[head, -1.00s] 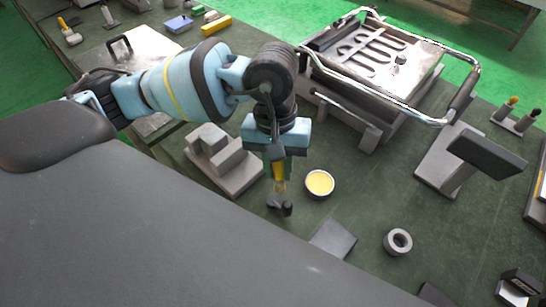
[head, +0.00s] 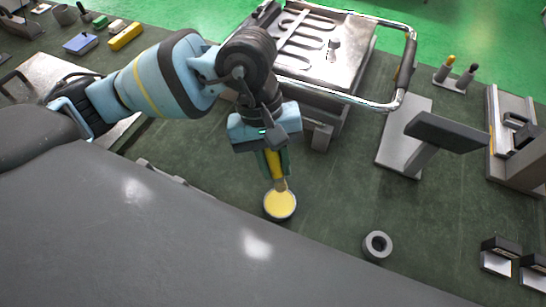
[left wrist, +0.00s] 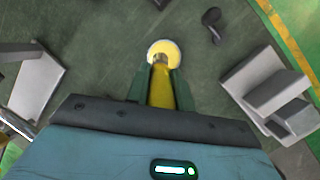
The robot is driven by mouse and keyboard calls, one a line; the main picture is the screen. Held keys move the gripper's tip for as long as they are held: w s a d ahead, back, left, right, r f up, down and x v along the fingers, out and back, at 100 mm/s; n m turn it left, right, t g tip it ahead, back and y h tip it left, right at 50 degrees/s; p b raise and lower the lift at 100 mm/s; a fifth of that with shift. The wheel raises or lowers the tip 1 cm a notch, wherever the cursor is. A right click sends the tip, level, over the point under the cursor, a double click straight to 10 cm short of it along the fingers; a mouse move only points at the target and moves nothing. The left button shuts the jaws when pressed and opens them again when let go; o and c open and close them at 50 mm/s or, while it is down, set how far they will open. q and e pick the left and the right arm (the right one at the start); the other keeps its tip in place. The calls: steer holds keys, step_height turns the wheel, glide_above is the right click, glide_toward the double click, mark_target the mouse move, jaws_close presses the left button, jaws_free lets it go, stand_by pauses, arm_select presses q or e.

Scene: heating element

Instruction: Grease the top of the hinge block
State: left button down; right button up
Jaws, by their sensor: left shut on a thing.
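My left gripper (head: 275,160) is shut on a yellow-handled brush (head: 274,164), which points down. The brush tip is over the round pot (head: 280,210) of yellow grease; I cannot tell whether it touches the grease. In the left wrist view, the brush (left wrist: 161,88) sits between the fingers and its tip overlaps the pot (left wrist: 173,47). A grey stepped block (left wrist: 268,92), possibly the hinge block, lies to the right in that view. In the head view, my body and arm hide most of it. My right gripper is not in view.
A metal fixture with a chrome handle (head: 408,60) stands behind the gripper. To the right are a grey stand with a tilted plate (head: 447,132) and a ring (head: 377,246). A dark hooked piece (left wrist: 211,24) lies near the pot. Bench between pot and stand is clear.

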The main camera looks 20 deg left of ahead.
mark_target(275, 177)
arm_select(q)
steer(key=shift+d, duration=0.1)
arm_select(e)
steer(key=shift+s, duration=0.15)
arm_select(q)
steer(key=shift+s+f, duration=0.1)
steer(key=shift+f, duration=0.2)
step_height(275, 177, down, 2)
steer(key=shift+f+b, duration=0.1)
steer(key=shift+b, duration=0.45)
steer(key=shift+f+b, duration=0.4)
steer(key=shift+f, duration=0.45)
steer(key=shift+f+b, duration=0.3)
steer(key=shift+f, duration=0.45)
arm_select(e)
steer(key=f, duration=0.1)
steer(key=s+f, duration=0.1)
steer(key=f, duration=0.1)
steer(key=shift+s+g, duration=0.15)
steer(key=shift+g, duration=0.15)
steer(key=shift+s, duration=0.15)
